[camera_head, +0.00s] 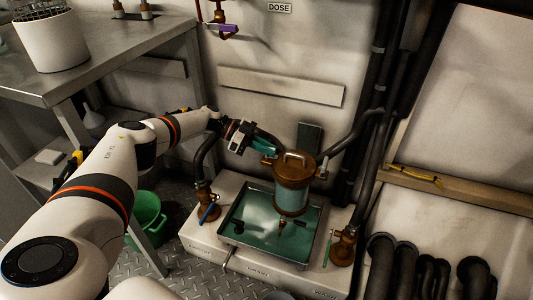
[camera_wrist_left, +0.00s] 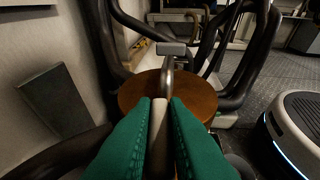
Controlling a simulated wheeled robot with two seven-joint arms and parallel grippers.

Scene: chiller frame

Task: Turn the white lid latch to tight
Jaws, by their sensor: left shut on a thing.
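A canister with a brown round lid (camera_wrist_left: 190,90) stands in a shallow green-filled tray in the head view, its body (camera_head: 291,195) bluish and see-through. A pale curved handle (camera_head: 296,157) shows on the lid in the head view. In the left wrist view, my left gripper (camera_wrist_left: 160,104) has its green fingers shut on the white latch (camera_wrist_left: 158,128), a pale bar over the lid's near side. My left gripper also shows at the lid's left edge in the head view (camera_head: 276,149). The fingers hide the latch's sides. My right gripper is not in view.
The metal tray (camera_head: 234,236) sits on a pale base between two brass valves (camera_head: 204,196) (camera_head: 343,246). Black hoses run close behind and right of the canister. A steel table (camera_head: 130,60) with a white pot (camera_head: 50,42) is at left, a green bucket (camera_head: 147,212) below.

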